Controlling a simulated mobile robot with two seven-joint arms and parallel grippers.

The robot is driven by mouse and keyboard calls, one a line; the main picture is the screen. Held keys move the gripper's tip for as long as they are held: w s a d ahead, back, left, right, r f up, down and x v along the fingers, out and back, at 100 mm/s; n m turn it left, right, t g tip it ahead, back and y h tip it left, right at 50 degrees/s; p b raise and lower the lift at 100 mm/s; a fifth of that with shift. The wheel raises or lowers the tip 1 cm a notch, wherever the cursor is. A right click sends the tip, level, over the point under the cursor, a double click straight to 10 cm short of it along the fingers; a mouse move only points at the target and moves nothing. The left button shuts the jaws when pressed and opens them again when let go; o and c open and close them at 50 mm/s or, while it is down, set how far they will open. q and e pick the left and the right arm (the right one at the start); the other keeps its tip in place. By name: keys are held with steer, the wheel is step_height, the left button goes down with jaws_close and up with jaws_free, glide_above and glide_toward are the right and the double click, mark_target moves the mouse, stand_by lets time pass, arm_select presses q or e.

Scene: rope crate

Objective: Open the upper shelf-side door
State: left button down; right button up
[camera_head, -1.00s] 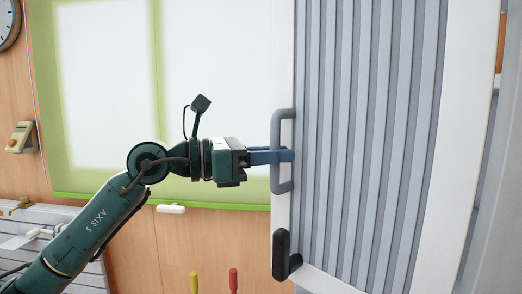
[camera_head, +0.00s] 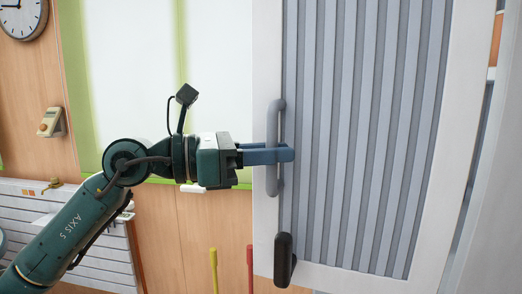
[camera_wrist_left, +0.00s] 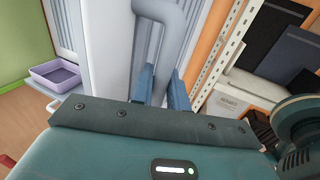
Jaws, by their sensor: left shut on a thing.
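The upper door (camera_head: 365,130) has a ribbed grey panel in a white frame and fills the right half of the head view. Its grey bar handle (camera_head: 273,178) stands upright near the left edge, and it also shows in the left wrist view (camera_wrist_left: 172,25). My left gripper (camera_head: 281,155) has its blue fingers shut around the handle bar from the left. In the left wrist view the fingers (camera_wrist_left: 162,88) lie either side of the lower part of the handle. My right gripper is not in view.
A black latch (camera_head: 284,260) sits below the handle. In the left wrist view, a perforated post (camera_wrist_left: 218,55), dark binders (camera_wrist_left: 275,40) and a white box (camera_wrist_left: 240,95) are to the right, and a lilac bin (camera_wrist_left: 55,77) is at left.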

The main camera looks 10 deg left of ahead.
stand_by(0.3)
arm_select(q)
steer(key=c, duration=1.4)
jaws_free()
steer(key=shift+d, duration=0.15)
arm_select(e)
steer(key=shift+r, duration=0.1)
